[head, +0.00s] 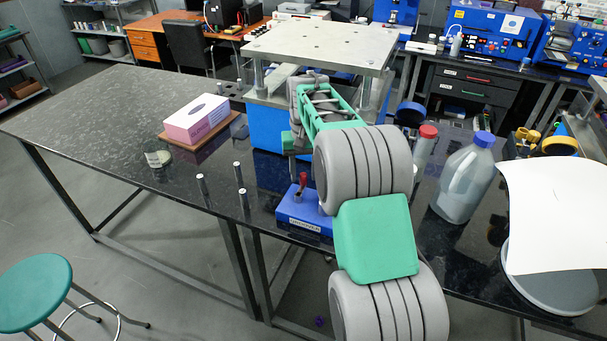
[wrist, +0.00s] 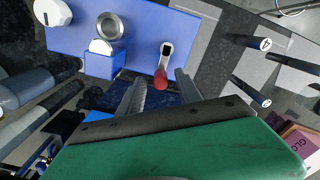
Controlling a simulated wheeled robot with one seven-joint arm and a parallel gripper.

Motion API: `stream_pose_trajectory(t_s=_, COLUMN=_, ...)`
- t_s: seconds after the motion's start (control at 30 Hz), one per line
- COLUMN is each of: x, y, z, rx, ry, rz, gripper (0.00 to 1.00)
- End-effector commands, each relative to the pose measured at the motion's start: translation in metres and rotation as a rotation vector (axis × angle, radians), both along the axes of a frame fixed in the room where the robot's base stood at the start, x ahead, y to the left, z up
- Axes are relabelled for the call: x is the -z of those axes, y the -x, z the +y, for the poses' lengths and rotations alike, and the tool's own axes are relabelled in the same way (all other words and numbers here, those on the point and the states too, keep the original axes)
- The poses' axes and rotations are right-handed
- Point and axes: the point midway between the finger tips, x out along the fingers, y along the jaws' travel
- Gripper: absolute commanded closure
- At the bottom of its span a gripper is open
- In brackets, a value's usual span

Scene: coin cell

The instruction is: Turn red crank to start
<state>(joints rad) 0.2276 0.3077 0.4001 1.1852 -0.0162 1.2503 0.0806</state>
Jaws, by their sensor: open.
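The red crank (head: 303,179) stands up from a small blue unit (head: 305,212) with a white label, at the table's front edge in the head view. In the wrist view the crank's red knob (wrist: 160,78) hangs off a metal lever (wrist: 166,52) on the blue plate (wrist: 140,28). My gripper (wrist: 160,88) is open, its two grey fingers on either side of the knob in the picture. I see no contact, and cannot tell the remaining depth between fingers and knob. In the head view my arm's grey and green links hide the fingers and part of the blue unit.
A pink-and-white glove box (head: 196,118) and slim upright cylinders (head: 239,174) stand left of the crank. A large capped bottle (head: 464,182) is at right. The table's left part is mostly clear.

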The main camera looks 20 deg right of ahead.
Motion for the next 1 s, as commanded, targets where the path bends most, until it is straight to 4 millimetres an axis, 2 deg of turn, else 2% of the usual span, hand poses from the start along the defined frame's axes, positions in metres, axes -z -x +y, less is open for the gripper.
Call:
stream_pose_trajectory(t_s=0.13, x=0.014, y=0.000, z=0.000, rx=-0.001, ry=0.000, rz=-0.001, gripper=0.58)
stream_pose_trajectory(t_s=0.37, x=0.017, y=0.000, z=0.000, rx=-0.001, ry=0.001, rz=-0.002, gripper=0.58)
stream_pose_trajectory(t_s=0.9, x=0.016, y=0.000, z=0.000, rx=-0.001, ry=0.001, rz=-0.002, gripper=1.00)
stream_pose_trajectory(t_s=1.0, x=0.016, y=0.000, z=0.000, rx=-0.001, ry=0.001, rz=-0.002, gripper=1.00)
